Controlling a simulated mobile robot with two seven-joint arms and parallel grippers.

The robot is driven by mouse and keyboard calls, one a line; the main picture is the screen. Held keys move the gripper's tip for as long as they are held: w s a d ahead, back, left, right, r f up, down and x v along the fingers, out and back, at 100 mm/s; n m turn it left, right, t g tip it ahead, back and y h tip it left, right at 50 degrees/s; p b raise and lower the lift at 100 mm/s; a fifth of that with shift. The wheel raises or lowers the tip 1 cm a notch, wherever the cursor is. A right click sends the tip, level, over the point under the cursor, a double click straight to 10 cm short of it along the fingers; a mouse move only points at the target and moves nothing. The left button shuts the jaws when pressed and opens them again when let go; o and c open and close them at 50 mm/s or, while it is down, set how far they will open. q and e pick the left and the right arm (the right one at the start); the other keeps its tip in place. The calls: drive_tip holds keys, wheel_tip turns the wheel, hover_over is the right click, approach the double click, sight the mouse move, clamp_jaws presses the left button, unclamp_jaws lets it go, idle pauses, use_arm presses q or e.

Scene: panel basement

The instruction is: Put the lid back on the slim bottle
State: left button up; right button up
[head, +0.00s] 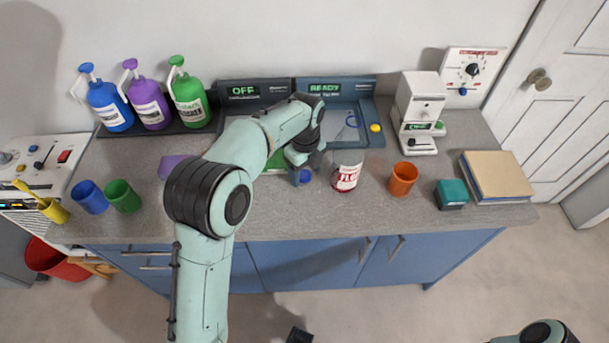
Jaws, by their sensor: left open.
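My left gripper (302,172) is open, low over the counter near its middle, pointing down. A small blue piece (305,177) shows right at its fingertips; I cannot tell whether it is the lid or whether it lies between the fingers. Just right of the gripper stands an upright clear bottle (347,172) with a red and white label. Its top is hard to make out, and I cannot tell whether this is the slim bottle. My left arm hides part of the counter.
Blue, purple and green pump bottles (190,101) stand at the back left. An orange cup (402,179), a teal box (451,194) and books (495,177) stand to the right. A panel reading READY (325,88) is behind the gripper. Blue and green cups (123,197) stand left.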

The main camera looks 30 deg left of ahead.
sight(305, 175)
use_arm(q)
drive_tip(key=shift+f, duration=0.2)
drive_tip(key=c, duration=1.1)
drive_tip(key=shift+r, duration=0.1)
wheel_tip(305, 175, up, 20)
drive_tip(key=p, duration=0.5)
use_arm(e)
drive_tip(key=r, duration=0.1)
drive_tip(key=w+r, duration=0.1)
drive_tip(key=r, duration=0.1)
drive_tip(key=w+r, duration=0.1)
drive_tip(key=r, duration=0.1)
drive_tip(key=shift+w+r, duration=0.1)
drive_tip(key=shift+r, duration=0.1)
drive_tip(key=shift+w, duration=0.1)
